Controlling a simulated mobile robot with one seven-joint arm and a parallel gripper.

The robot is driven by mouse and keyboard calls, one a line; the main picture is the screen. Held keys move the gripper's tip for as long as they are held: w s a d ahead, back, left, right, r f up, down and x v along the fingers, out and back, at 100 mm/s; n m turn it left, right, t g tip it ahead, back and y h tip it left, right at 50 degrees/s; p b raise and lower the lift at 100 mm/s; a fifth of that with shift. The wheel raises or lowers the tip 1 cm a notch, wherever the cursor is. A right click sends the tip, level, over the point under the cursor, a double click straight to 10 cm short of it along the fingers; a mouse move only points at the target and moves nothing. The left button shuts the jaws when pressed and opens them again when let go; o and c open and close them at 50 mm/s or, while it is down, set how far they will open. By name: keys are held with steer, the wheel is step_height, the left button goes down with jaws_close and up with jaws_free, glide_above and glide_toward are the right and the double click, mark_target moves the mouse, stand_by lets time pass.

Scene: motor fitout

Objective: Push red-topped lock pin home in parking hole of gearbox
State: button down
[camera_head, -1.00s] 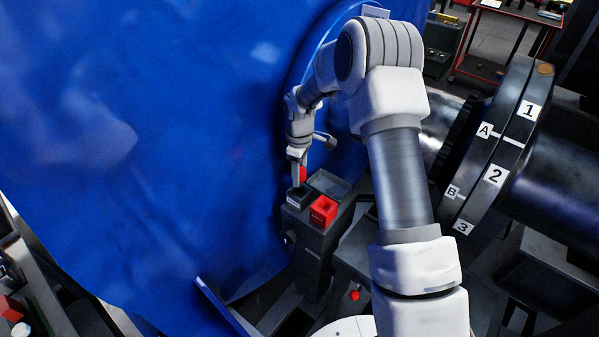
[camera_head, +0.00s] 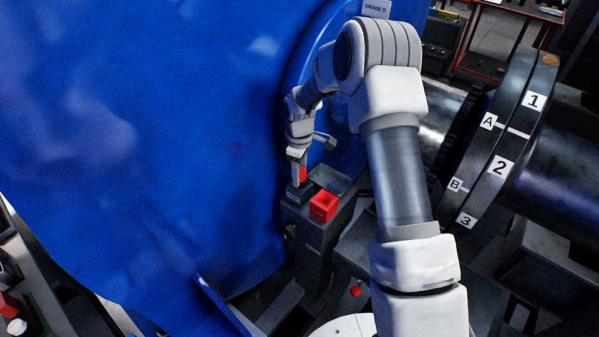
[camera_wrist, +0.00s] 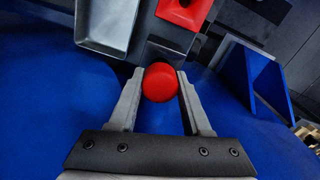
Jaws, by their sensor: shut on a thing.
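The lock pin's round red top (camera_wrist: 160,82) sits between my gripper's fingertips in the wrist view, and its shaft is hidden beneath. My gripper (camera_wrist: 157,92) is shut on it. In the head view my gripper (camera_head: 298,172) points down over a small dark block (camera_head: 296,195) on a dark pedestal, with a bit of the red top (camera_head: 303,174) showing. I cannot tell whether the pin's lower end is in the block. I cannot make out the gearbox's parking hole.
A red square bin (camera_head: 323,206) and a grey tray (camera_head: 332,179) stand beside the dark block. A large blue curved surface (camera_head: 140,150) rises close on the left. A coupling marked with letters and numbers (camera_head: 500,140) is at the right. A small red knob (camera_head: 355,291) shows lower down.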

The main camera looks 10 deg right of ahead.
steer(key=shift+f, duration=0.2)
steer(key=shift+c, duration=1.4)
jaws_free()
step_height(320, 180, up, 17)
steer(key=shift+r+p, duration=0.2)
steer(key=shift+p, duration=0.15)
steer(key=shift+a, duration=0.1)
steer(key=s+a+b, duration=0.2)
steer(key=s+a, duration=0.6)
steer(key=shift+s+a, duration=0.15)
steer(key=shift+s, duration=0.1)
